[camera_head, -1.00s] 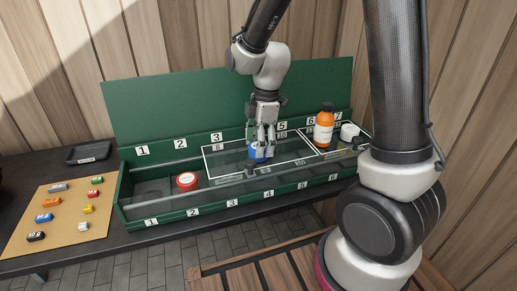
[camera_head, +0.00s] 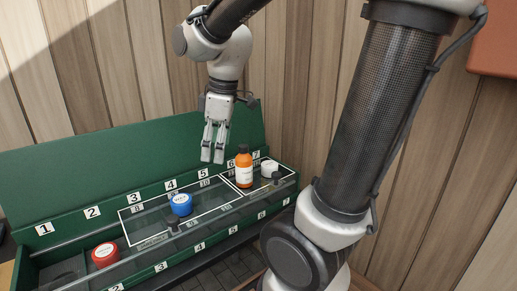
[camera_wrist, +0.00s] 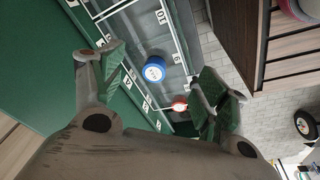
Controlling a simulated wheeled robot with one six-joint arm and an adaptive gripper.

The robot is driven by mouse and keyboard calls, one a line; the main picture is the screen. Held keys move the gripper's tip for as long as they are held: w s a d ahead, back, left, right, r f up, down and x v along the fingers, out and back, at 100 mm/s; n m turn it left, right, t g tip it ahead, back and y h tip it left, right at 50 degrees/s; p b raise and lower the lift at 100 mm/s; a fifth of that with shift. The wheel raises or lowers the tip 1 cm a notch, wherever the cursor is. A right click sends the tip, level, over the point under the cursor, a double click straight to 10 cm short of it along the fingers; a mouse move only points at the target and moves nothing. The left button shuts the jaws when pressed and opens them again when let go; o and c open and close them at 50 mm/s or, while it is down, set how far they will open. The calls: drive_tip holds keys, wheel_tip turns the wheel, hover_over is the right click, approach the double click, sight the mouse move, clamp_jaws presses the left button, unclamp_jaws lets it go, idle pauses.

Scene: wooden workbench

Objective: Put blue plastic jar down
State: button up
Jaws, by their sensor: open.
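The blue plastic jar (camera_head: 181,204) stands upright in the green tray, inside the white-outlined area near labels 4 and 8. My gripper (camera_head: 212,158) is open and empty, raised above the tray, up and to the right of the jar. In the wrist view the blue jar (camera_wrist: 154,69) shows between the open fingers of my gripper (camera_wrist: 165,80), well away from them. Nothing touches the jar there.
A red jar (camera_head: 105,254) sits at the tray's left. An orange bottle (camera_head: 244,167) and a white container (camera_head: 269,168) stand at the right. The green tray (camera_head: 60,228) has numbered labels and a tall back panel. Dark posts stand along its front side.

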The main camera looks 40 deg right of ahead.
drive_tip(key=s+d+r+m+t, duration=0.1)
drive_tip(key=s+d+m, duration=0.2)
drive_tip(key=s+m, duration=0.2)
drive_tip(key=s+d+m+t+h, duration=0.1)
drive_tip(key=s+d+m, duration=0.2)
drive_tip(key=s+m, duration=0.2)
drive_tip(key=shift+s+r, duration=0.35)
drive_tip(key=shift+s, duration=0.25)
